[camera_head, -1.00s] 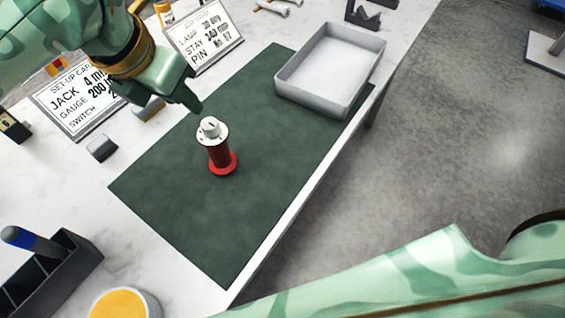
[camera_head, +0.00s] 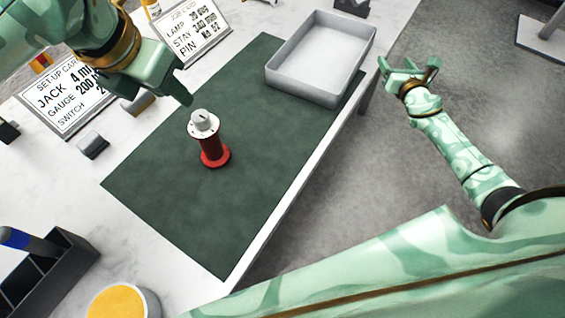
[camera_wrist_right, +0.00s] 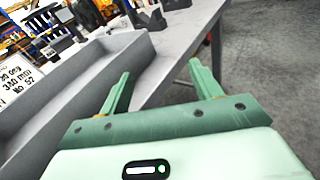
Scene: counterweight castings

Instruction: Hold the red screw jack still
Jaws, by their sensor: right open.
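The red screw jack (camera_head: 213,148) stands upright on the dark green mat (camera_head: 190,215), with a red base, red body and a white top. My left gripper (camera_head: 186,98) is just behind and to the left of its top, apart from it as far as I can see; its finger gap is not clear. My right gripper (camera_head: 384,68) is open and empty, off the table's right edge near the grey tray. Its two spread fingers also show in the right wrist view (camera_wrist_right: 160,85). The jack is not in the right wrist view.
The grey tray (camera_head: 277,82) sits at the mat's far right corner. A dark organizer (camera_head: 62,268) and a round yellow-topped container (camera_head: 122,302) are at the near left. Open floor lies right of the table.

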